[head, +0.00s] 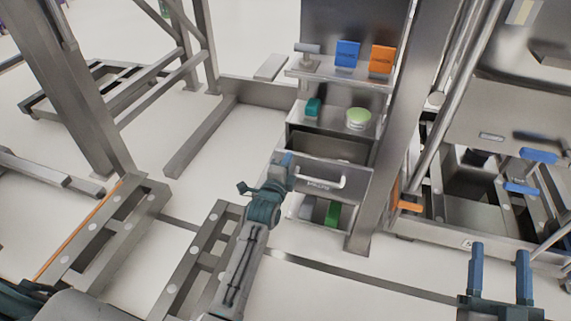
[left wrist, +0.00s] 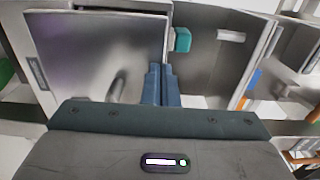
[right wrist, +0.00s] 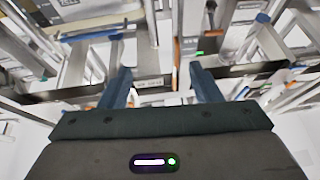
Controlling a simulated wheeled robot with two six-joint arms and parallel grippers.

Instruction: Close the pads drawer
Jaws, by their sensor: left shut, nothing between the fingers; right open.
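A metal drawer front with a white bar handle and a small label (head: 318,185) is in the middle of the head view. The label is too small to read. The drawer stands out from its cabinet, with a dark opening behind its top edge. My left gripper (head: 284,160) is shut and empty at the front's upper left corner; I cannot tell whether it touches. Its closed fingers (left wrist: 163,86) show in the left wrist view beside a large metal panel (left wrist: 95,60). My right gripper (head: 501,262) is open and empty at the lower right, away from the drawer.
Above the drawer, shelves hold a teal item (head: 313,107), a green-topped tub (head: 358,118), a blue box (head: 347,54) and an orange box (head: 382,59). A green item (head: 332,213) sits below. A metal post (head: 385,160) stands right of the cabinet, with metal frames around.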

